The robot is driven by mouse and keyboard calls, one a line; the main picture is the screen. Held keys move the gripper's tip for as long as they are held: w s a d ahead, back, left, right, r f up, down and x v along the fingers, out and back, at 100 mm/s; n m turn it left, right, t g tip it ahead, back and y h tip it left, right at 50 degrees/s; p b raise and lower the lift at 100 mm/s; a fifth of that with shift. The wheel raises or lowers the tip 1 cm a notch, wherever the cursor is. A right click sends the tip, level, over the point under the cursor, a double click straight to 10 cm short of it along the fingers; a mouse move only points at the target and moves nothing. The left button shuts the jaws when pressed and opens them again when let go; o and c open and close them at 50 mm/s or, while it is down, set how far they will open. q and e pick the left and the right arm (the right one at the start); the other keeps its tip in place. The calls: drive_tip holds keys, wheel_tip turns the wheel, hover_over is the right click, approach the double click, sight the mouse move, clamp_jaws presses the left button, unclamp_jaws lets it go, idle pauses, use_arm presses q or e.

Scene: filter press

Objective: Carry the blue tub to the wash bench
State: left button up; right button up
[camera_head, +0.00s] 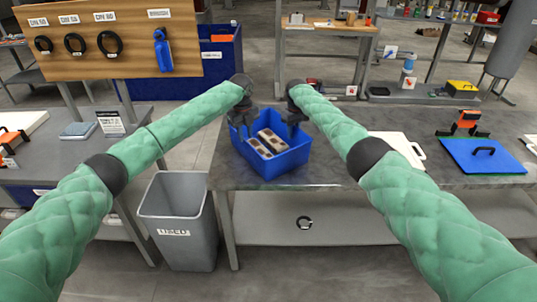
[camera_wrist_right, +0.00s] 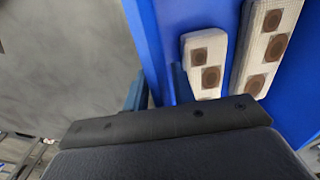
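The blue tub (camera_head: 285,168) is upright at the left end of the grey middle bench; I cannot tell whether it rests on the top or hangs just above it. Pale filter pieces with brown spots (camera_head: 271,142) lie in it. My left gripper (camera_head: 241,116) is at the tub's left rim; its fingers are too small and dark to read. My right gripper (camera_head: 295,117) is at the far right rim. In the right wrist view its fingers (camera_wrist_right: 158,92) straddle the tub wall (camera_wrist_right: 150,42), apparently closed on it. No wash bench can be made out by name.
A grey bin marked USED (camera_head: 178,225) stands left of the middle bench (camera_head: 340,172). A white board (camera_head: 398,148) and a blue board (camera_head: 482,157) lie to the right. A left bench (camera_head: 75,160) and back benches bound the floor. Grey floor shows in front.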

drive_tip(key=shift+r, duration=0.1)
use_arm(q)
wheel_tip(320, 180, up, 3)
drive_tip(key=shift+r, duration=0.1)
use_arm(e)
wheel_tip(320, 180, up, 12)
drive_tip(key=shift+w+d, duration=0.15)
idle(0.4)
drive_tip(key=shift+f, duration=0.2)
